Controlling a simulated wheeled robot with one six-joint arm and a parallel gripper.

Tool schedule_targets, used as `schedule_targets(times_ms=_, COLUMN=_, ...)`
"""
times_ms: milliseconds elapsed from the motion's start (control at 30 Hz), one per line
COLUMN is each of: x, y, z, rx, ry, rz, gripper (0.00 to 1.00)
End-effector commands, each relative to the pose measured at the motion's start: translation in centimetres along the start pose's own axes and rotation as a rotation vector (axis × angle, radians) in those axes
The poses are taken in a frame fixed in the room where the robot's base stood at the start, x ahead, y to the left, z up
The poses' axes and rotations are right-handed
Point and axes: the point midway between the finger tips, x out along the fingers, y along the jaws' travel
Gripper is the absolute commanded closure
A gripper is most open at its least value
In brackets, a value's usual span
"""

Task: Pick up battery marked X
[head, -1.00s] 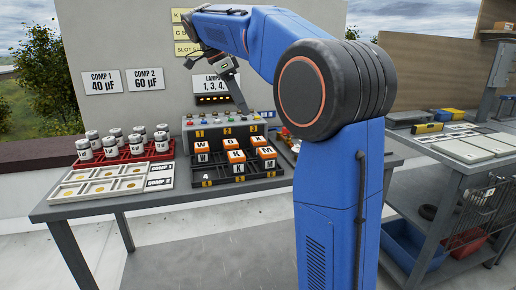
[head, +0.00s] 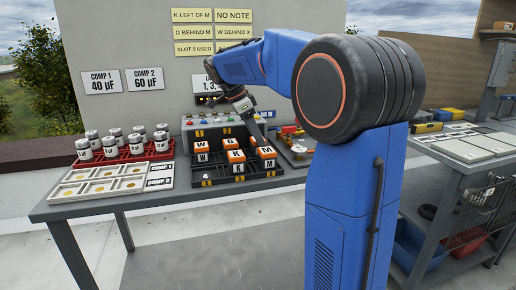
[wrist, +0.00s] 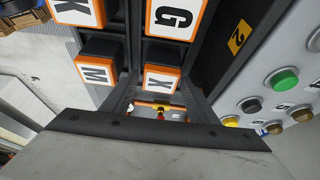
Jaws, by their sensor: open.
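The battery marked X (wrist: 162,80) is an orange-rimmed block with a white top in the black rack (head: 206,181). In the wrist view it lies between the fingers of my gripper (wrist: 163,100), which is open. I cannot tell whether the fingers touch it. In the head view my gripper (head: 262,138) is low over the back right of the rack, and the X battery is hidden there. The M battery (wrist: 97,76) is in front of X, the G battery (wrist: 174,18) is beside it, and the K battery (head: 237,157) is in the front row.
A grey control box (head: 196,130) with coloured buttons stands close behind the rack. A red tray (head: 133,155) of white cylinders and a pale compartment tray (head: 78,192) are farther left. Loose parts lie to the right.

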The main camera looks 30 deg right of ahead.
Motion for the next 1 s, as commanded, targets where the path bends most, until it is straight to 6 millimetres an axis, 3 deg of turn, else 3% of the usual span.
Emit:
schedule_targets(times_ms=133, x=1.3, y=0.0, z=0.0, rx=0.0, ry=0.0, rz=0.001, gripper=0.46)
schedule_targets(times_ms=400, x=1.5, y=0.0, z=0.0, rx=0.0, ry=0.0, rz=-0.001, gripper=0.46)
schedule_targets(times_ms=567, x=1.5, y=0.0, z=0.0, rx=0.0, ry=0.0, rz=-0.001, gripper=0.85)
schedule_targets(times_ms=600, x=1.4, y=0.0, z=0.0, rx=0.0, ry=0.0, rz=-0.001, gripper=0.88)
schedule_targets(times_ms=867, x=1.2, y=0.0, z=-0.1, rx=0.0, ry=0.0, rz=-0.002, gripper=0.88)
schedule_targets(times_ms=1000, x=-0.1, y=-0.1, z=-0.7, rx=0.001, ry=0.0, rz=-0.003, gripper=0.88)
